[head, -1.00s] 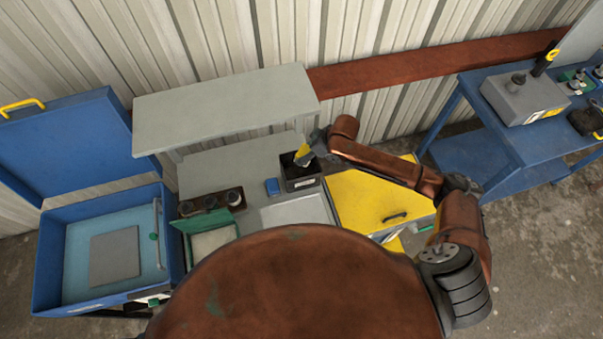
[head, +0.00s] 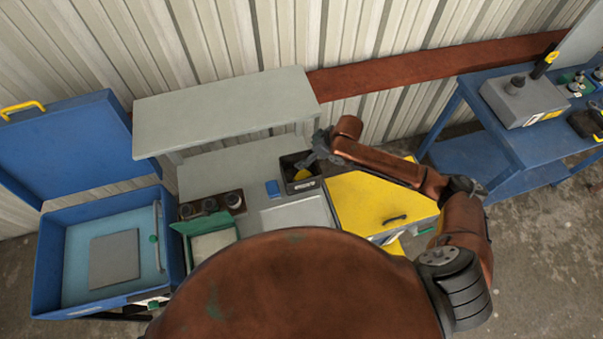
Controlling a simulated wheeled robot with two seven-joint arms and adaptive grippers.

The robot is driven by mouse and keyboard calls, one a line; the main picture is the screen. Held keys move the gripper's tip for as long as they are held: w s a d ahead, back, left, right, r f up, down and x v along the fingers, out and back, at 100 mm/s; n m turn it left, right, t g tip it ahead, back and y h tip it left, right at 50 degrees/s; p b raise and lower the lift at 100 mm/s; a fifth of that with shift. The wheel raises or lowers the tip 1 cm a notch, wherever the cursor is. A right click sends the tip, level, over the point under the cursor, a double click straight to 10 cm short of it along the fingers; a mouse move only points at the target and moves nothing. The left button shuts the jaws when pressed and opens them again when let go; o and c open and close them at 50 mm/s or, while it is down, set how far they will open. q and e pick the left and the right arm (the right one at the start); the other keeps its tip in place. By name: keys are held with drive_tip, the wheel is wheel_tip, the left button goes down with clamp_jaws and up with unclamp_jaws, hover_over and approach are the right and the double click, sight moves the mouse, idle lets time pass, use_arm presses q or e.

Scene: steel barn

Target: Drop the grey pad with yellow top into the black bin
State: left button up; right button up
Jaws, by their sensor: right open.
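The black bin (head: 304,186) stands on the grey bench at the right end of its lower surface. The pad's yellow top (head: 302,174) shows inside the bin, below the rim; its grey part is hard to make out in the dark interior. My right gripper (head: 311,158) is open above the bin's back right part, apart from the pad as far as I can see. My left gripper is out of view.
A grey shelf (head: 225,108) rises behind the bench. A small blue block (head: 272,188) lies left of the bin, and a yellow cabinet (head: 375,203) stands to its right. A green-lidded box (head: 193,222) and a dark holder (head: 187,211) with round items are further left.

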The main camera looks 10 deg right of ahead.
drive_tip(key=v, duration=1)
drive_tip(key=shift+r, duration=0.25)
